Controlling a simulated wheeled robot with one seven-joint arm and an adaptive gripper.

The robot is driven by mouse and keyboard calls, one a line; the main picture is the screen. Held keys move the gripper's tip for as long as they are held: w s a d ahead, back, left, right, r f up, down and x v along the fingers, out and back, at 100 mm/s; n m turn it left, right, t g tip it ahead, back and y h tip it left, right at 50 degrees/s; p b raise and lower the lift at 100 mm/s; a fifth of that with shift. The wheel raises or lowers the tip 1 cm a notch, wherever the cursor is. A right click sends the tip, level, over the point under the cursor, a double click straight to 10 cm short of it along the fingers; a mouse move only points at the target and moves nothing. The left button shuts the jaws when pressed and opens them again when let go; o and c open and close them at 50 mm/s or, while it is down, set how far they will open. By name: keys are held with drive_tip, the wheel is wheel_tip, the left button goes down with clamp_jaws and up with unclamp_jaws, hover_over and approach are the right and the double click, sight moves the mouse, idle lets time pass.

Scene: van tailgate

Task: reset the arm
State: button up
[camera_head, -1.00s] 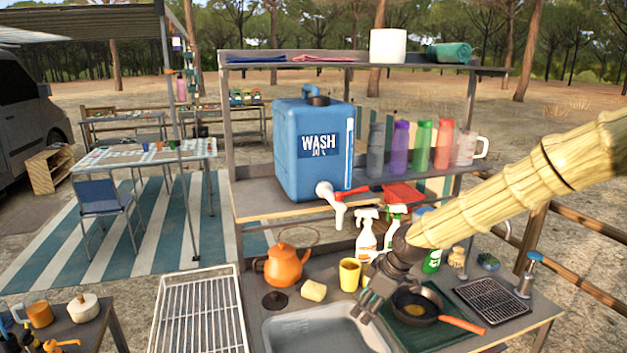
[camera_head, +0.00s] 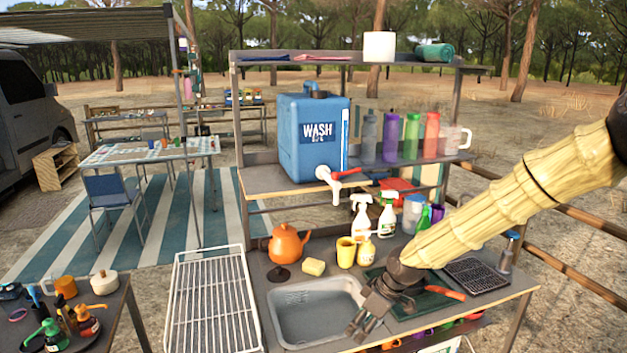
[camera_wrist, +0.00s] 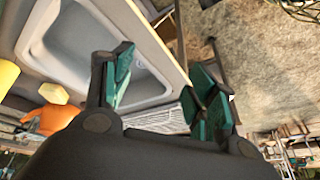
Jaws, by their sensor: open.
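My arm reaches in from the right in the head view. My gripper (camera_head: 366,318) is over the front right corner of the grey sink (camera_head: 318,308), apart from the things on the counter. In the wrist view my gripper (camera_wrist: 160,85) has its two teal-padded fingers spread wide with nothing between them. The sink basin (camera_wrist: 75,50) lies behind the left finger there. The frying pan on the dark green mat (camera_head: 432,300) is mostly hidden behind my wrist.
An orange kettle (camera_head: 287,244), a yellow sponge (camera_head: 313,267), a yellow cup (camera_head: 346,251) and spray bottles (camera_head: 387,218) stand behind the sink. A blue wash tank (camera_head: 305,160) is on the shelf above. A white wire rack (camera_head: 211,300) lies left of the sink.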

drive_tip(key=s+f+m+g+b, duration=0.1)
drive_tip(key=s+f+m+b, duration=0.2)
drive_tip(key=s+f, duration=0.9)
drive_tip(key=s+f+m+b, duration=0.2)
drive_tip(key=s+f+m, duration=0.2)
drive_tip(key=s+f, duration=0.85)
drive_tip(key=s+d+f+m+h+b, duration=0.2)
drive_tip(key=s+d+f, duration=0.3)
drive_tip(key=s, duration=0.4)
drive_tip(key=s+d+f+m+h+b, duration=0.2)
drive_tip(key=s+d+f, duration=0.3)
drive_tip(key=s+f, duration=0.3)
drive_tip(key=shift+s+d+m+g, duration=0.15)
drive_tip(key=shift+s+m+g, duration=0.15)
drive_tip(key=shift+s+m, duration=0.35)
drive_tip(key=shift+s, duration=0.1)
drive_tip(key=shift+c, duration=0.2)
